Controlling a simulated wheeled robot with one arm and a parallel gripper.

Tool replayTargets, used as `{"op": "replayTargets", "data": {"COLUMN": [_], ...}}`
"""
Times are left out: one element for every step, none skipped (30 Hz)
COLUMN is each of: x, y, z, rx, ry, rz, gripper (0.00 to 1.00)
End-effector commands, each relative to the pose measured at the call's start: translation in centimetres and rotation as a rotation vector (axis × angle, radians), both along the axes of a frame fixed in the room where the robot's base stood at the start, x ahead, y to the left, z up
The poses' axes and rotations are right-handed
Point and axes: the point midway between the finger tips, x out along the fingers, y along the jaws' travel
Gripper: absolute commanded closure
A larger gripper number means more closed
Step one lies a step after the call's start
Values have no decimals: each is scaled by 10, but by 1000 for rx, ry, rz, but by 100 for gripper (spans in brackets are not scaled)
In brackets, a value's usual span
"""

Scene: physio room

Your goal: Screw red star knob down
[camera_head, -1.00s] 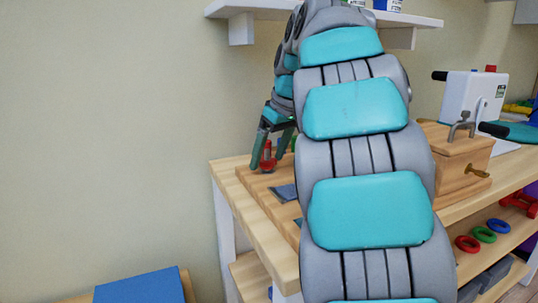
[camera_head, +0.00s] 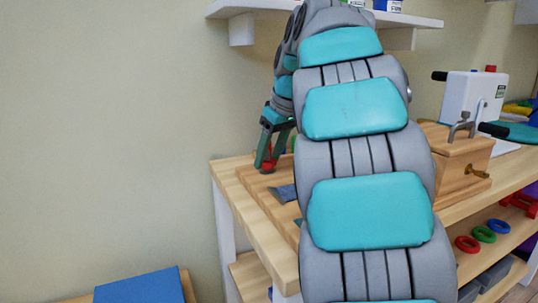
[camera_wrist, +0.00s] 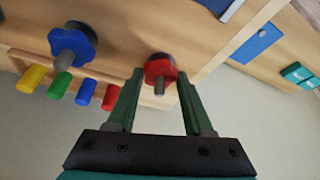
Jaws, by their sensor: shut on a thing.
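The red star knob (camera_wrist: 157,70) sits on a threaded post, seen between the two green fingers of my gripper (camera_wrist: 160,76) in the wrist view. My gripper is shut on the knob at its sides. In the head view, my gripper (camera_head: 266,163) points down at the left end of the wooden board (camera_head: 247,178), and a bit of the red knob (camera_head: 270,160) shows between the fingers. How far the knob is down its post cannot be told. My arm hides much of the board in the head view.
A blue star knob (camera_wrist: 72,45) stands beside the red one. Yellow (camera_wrist: 33,79), green (camera_wrist: 59,86), blue (camera_wrist: 86,92) and red (camera_wrist: 110,97) pegs are close by. A wooden box with a crank (camera_head: 462,160) stands right of my arm.

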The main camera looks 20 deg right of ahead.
Motion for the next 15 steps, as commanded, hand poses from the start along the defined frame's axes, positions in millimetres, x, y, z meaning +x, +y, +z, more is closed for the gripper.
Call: {"op": "replayTargets", "data": {"x": [0, 0, 0, -1, -1, -1, -1, 0, -1, -1, -1, -1, -1, -1, -1], "y": [1, 1, 1, 2, 2, 1, 1, 2, 2, 3, 3, 3, 3, 4, 4], "z": [0, 1, 1, 1, 1, 1, 1, 1, 2, 3, 3, 3, 3, 3, 4], "rx": [0, 1, 2, 1, 3, 2, 1, 1, 0, -1, -1, -1, -1, -2, -1], "ry": [1, 2, 3, 4, 4, 4, 4, 2, 2, 3, 3, 2, 2, 2, 3], "rz": [-7, -14, -24, -35, -48, -67, -84, -102, -128, -149, -172, -206, -232, -259, -297], "gripper": [100, 100, 100, 100, 100, 100, 100, 100, 100, 100, 100, 100, 100, 100, 100]}}
